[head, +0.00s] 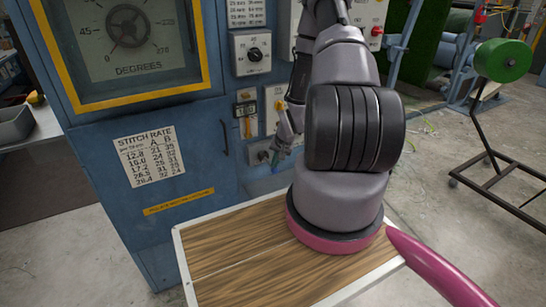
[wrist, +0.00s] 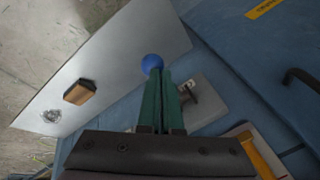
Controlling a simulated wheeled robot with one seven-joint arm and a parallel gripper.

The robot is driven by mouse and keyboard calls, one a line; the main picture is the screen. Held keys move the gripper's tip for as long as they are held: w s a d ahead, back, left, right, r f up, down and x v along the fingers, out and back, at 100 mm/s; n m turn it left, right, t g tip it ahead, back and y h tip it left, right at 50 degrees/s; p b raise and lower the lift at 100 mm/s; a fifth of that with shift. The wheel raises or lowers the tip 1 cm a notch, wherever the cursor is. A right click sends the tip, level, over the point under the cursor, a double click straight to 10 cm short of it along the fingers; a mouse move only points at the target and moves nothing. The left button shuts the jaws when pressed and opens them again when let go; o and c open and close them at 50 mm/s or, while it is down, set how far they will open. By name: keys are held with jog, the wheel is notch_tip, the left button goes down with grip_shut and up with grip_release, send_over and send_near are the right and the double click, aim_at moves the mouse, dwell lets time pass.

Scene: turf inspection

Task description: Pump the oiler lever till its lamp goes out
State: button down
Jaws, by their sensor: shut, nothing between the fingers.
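My gripper (head: 275,166) is low in front of the blue cabinet, partly hidden behind my own arm in the head view. In the wrist view its two green fingers (wrist: 160,76) are shut with nothing between them. A blue ball knob (wrist: 152,63), which looks like the lever's end, shows right at the fingertips. I cannot tell whether they touch it. A grey box (wrist: 209,103) with a small dark and pale fitting sits to the right of the fingers. The lever's shaft is hidden, and I cannot make out a lit lamp.
The blue cabinet (head: 215,118) carries a dial, a stitch rate label (head: 150,157) and a dark handle (head: 224,138). The wrist view shows a pale panel (wrist: 125,55) with a brown block (wrist: 80,92). A green roll (head: 503,60) stands right.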

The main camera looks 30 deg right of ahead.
jog(key=shift+w+r, duration=0.5)
jog(key=shift+r, duration=0.5)
jog(key=shift+w+r, duration=0.5)
jog(key=shift+r, duration=0.45)
jog(key=shift+w+r, duration=0.5)
jog(key=shift+r, duration=0.5)
jog(key=shift+r, duration=0.1)
notch_tip(320, 180, up, 4)
send_over(269, 163)
jog(key=shift+s+r, duration=0.1)
jog(key=shift+r, duration=0.05)
